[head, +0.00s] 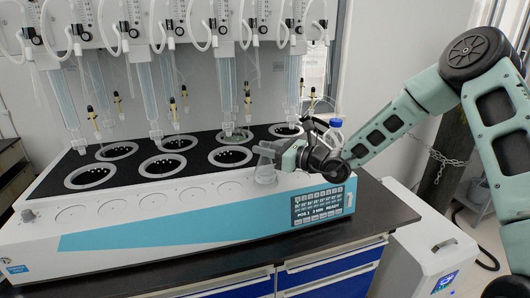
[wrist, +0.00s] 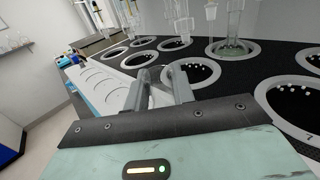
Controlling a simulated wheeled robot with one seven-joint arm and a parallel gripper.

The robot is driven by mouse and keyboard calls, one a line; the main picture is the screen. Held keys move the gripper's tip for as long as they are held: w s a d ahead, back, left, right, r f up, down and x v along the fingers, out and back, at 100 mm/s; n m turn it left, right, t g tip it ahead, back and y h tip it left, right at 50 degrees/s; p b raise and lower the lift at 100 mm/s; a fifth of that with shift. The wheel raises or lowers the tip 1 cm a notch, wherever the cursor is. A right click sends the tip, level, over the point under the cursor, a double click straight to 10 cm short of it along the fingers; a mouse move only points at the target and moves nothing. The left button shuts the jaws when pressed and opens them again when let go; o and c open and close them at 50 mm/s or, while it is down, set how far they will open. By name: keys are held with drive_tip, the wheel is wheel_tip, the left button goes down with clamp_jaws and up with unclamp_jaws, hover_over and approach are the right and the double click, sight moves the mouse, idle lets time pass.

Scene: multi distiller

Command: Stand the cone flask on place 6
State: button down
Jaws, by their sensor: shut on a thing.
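My gripper (head: 270,153) is shut on the clear glass cone flask (head: 265,174) at the right part of the distiller's white front ledge. The flask looks upright; whether its base touches the ledge I cannot tell. In the wrist view my gripper's two fingers (wrist: 163,76) point toward the wells, and the flask is hard to make out between them. The distiller's black top has two rows of ringed wells, with a row of round marked spots (head: 119,205) on the ledge in front. I cannot read which is place 6.
A glass vessel with greenish content (wrist: 232,47) sits in a back-row well. Glass columns and tubes (head: 145,90) hang above the wells. A blue-capped bottle (head: 322,123) stands behind my wrist. A control screen (head: 318,205) is on the front right. The ledge to the left is clear.

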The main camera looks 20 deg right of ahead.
drive_tip(key=shift+f, duration=0.6)
drive_tip(key=shift+f, duration=0.2)
drive_tip(key=c, duration=1.2)
unclamp_jaws()
drive_tip(key=shift+r, duration=0.1)
